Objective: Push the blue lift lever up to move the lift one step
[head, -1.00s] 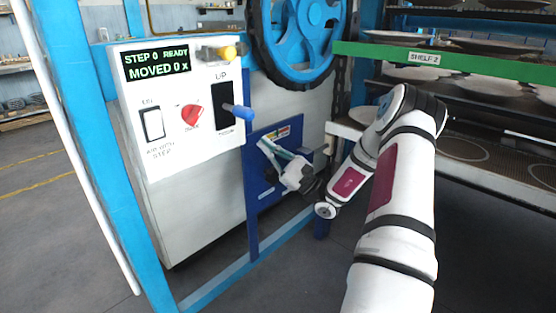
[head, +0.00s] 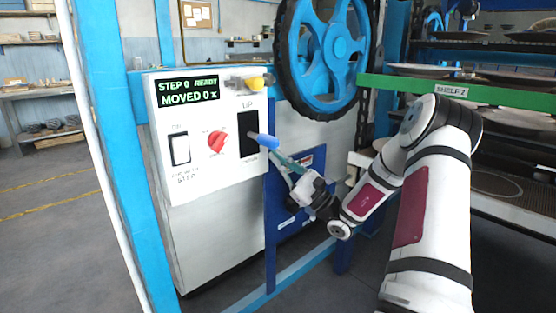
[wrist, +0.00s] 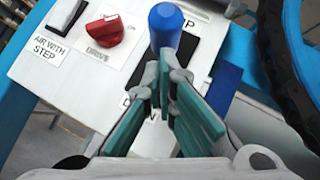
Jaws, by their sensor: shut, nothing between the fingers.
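The blue lift lever (head: 267,142) sticks out of the black slot on the white control panel, under the "UP" label. Its rounded blue end also shows at the top of the wrist view (wrist: 165,24). My gripper (head: 280,162) is shut and empty, its teal-padded fingertips close below the lever end. In the wrist view the fingertips (wrist: 167,58) sit at the lower edge of the blue knob; I cannot tell whether they touch it. The display (head: 196,94) reads "STEP 0 READY" and "MOVED 0 x".
A large blue wheel (head: 300,35) stands above right. A green shelf edge (head: 400,86) and racks with plates lie to the right.

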